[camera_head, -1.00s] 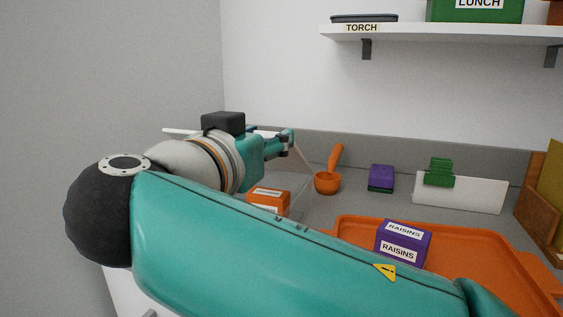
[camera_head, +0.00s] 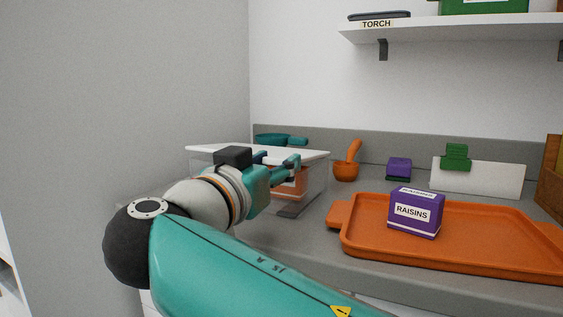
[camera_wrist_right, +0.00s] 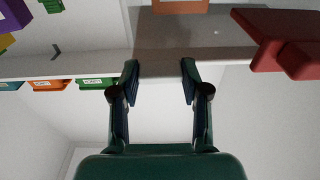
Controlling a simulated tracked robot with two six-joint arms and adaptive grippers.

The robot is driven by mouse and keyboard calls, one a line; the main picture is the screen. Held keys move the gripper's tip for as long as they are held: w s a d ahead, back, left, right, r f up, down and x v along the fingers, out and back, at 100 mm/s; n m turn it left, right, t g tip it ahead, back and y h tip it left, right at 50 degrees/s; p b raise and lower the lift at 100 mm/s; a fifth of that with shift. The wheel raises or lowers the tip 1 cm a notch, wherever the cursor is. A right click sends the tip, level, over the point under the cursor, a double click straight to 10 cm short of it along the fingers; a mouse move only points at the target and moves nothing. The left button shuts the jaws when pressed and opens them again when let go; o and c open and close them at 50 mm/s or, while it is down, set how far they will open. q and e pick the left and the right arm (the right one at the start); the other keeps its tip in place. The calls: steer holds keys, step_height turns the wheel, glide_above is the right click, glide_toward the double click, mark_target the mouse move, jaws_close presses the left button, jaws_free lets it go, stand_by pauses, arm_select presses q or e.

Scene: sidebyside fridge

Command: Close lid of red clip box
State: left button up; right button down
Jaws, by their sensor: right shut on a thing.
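A clear box (camera_head: 314,185) with a flat white lid (camera_head: 225,149) stands on the grey counter, an orange labelled item (camera_head: 297,184) inside. The lid looks nearly level; I cannot tell if it is fully seated. My right gripper (camera_head: 285,162) is at the lid's front edge towards its right end. In the right wrist view the gripper's (camera_wrist_right: 159,72) fingers stand apart with a pale edge between them; it is shut on what appears to be the lid. A red block-like part (camera_wrist_right: 275,35) shows upper right there; its link to the box is unclear. My left gripper is not in view.
An orange tray (camera_head: 470,242) with a purple raisins box (camera_head: 415,212) lies to the right. Behind are an orange scoop (camera_head: 346,170), a purple block (camera_head: 399,168) and a green clip (camera_head: 456,156) on a white card (camera_head: 500,181). A teal pan (camera_head: 272,140) sits behind the lid.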

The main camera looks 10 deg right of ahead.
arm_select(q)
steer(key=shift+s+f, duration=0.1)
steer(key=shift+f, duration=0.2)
arm_select(e)
steer(key=shift+d+f, duration=0.1)
steer(key=shift+f, duration=0.35)
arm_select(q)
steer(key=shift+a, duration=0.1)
arm_select(e)
steer(key=shift+s+d, duration=0.1)
steer(key=shift+d, duration=0.05)
steer(key=c, duration=0.6)
jaws_free()
steer(key=shift+r, duration=0.1)
steer(key=shift+o, duration=0.2)
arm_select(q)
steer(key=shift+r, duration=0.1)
arm_select(e)
steer(key=shift+r, duration=0.1)
